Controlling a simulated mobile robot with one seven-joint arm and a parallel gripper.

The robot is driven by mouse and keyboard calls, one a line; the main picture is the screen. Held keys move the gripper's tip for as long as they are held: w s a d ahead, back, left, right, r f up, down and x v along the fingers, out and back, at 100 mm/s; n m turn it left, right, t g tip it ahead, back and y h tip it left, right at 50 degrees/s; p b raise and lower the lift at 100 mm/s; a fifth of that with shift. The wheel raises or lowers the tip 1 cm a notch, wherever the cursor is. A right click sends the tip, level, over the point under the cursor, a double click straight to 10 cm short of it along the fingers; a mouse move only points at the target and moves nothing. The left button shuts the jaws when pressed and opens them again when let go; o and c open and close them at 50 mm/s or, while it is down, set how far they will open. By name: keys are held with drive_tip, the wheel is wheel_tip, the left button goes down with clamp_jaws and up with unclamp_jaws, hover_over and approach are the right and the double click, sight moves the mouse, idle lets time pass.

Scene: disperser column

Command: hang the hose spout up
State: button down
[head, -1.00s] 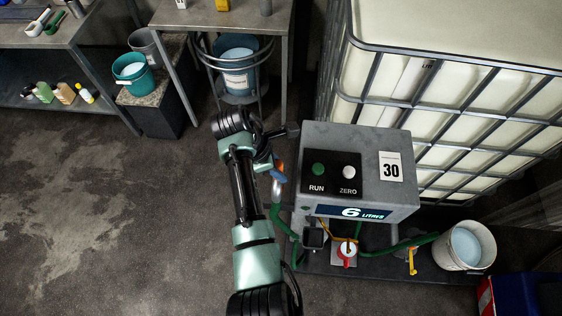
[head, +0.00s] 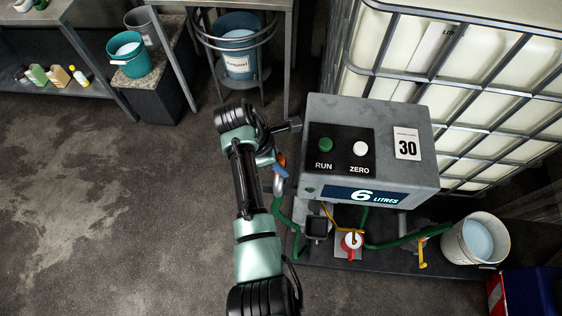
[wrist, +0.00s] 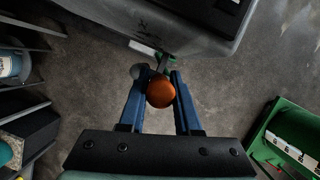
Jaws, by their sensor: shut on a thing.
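My gripper (head: 272,157) is to the left of the grey dispenser console (head: 370,130), low beside its left side. In the wrist view its two blue fingers (wrist: 156,78) are shut on the hose spout, whose round orange end (wrist: 161,92) shows between them. In the head view the spout's pale metal part (head: 278,184) hangs below the fingers, and the green hose (head: 283,213) runs from it down to the base. The spout is off the floor. My arm partly hides the grip, and I cannot make out a hanger for the spout.
The console display reads 6 litres, beside a 30 card (head: 407,144). A red-and-white valve (head: 352,242) and a white bucket (head: 474,241) stand below. A caged tank (head: 480,80) is behind. A teal bucket (head: 237,62) stands at the back. Floor at left is clear.

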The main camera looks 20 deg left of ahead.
wheel_tip(320, 180, down, 3)
drive_tip(key=b, duration=0.2)
drive_tip(key=shift+f+b, duration=0.1)
drive_tip(key=shift+b, duration=0.25)
drive_tip(key=shift+f+b, duration=0.85)
drive_tip(key=shift+f, duration=0.85)
drive_tip(key=shift+f, duration=0.3)
drive_tip(key=c, duration=0.6)
unclamp_jaws()
drive_tip(key=shift+o, duration=0.4)
drive_tip(key=shift+f, duration=0.15)
drive_tip(key=v, duration=1.3)
drive_tip(key=shift+b, duration=0.35)
